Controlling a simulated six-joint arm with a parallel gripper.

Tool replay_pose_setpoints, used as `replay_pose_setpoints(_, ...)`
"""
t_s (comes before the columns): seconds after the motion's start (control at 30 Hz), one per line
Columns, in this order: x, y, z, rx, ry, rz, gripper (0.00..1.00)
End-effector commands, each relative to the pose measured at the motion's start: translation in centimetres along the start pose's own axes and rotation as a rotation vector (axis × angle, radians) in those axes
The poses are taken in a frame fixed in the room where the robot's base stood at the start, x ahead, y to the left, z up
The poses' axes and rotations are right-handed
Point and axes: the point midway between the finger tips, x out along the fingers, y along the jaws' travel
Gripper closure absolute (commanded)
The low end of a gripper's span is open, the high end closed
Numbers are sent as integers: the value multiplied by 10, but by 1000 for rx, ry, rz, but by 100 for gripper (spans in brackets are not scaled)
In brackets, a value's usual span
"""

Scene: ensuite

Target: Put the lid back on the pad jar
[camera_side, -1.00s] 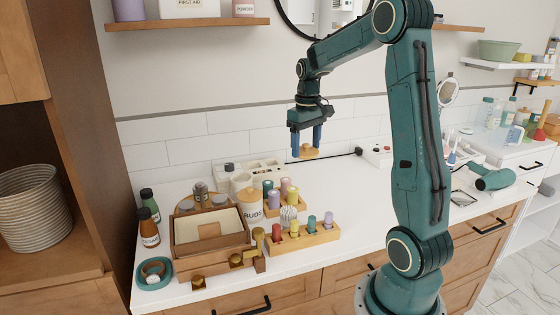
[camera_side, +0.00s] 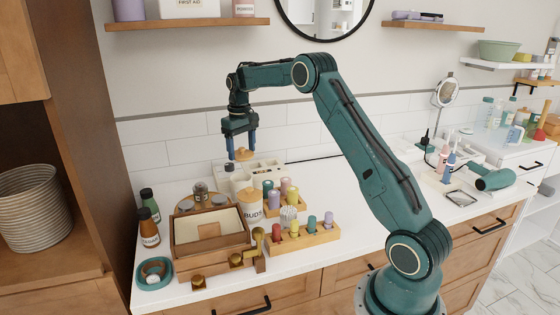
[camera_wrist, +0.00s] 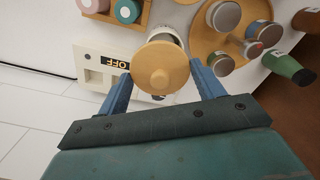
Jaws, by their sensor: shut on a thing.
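The round wooden lid with a small knob (camera_side: 244,155) is held between the two blue fingers of my gripper (camera_side: 242,148), well above the counter. In the wrist view the lid (camera_wrist: 161,68) sits level between the fingertips (camera_wrist: 163,82), knob towards the camera. A pale jar (camera_wrist: 163,34), which appears to be the pad jar, shows partly beyond the lid's edge. The held lid is apart from both jars.
A wooden tray box (camera_side: 210,232), racks of coloured bottles (camera_side: 302,237) and dark bottles (camera_side: 148,230) crowd around the jars. The counter right of the racks (camera_side: 365,205) is clear.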

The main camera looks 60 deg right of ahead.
Motion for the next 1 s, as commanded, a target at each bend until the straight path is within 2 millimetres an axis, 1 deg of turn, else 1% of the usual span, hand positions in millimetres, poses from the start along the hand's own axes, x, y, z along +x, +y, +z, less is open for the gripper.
replay_pose_setpoints(0.03,2,-3,-4,-3,1,0,55)
replay_pose_setpoints(0.2,4,-6,-8,-5,1,0,55)
replay_pose_setpoints(0.57,8,-6,-8,-5,0,0,55)
replay_pose_setpoints(0.77,17,-6,-8,-5,0,0,55)
replay_pose_setpoints(1.0,33,-6,-7,-5,-2,0,55)
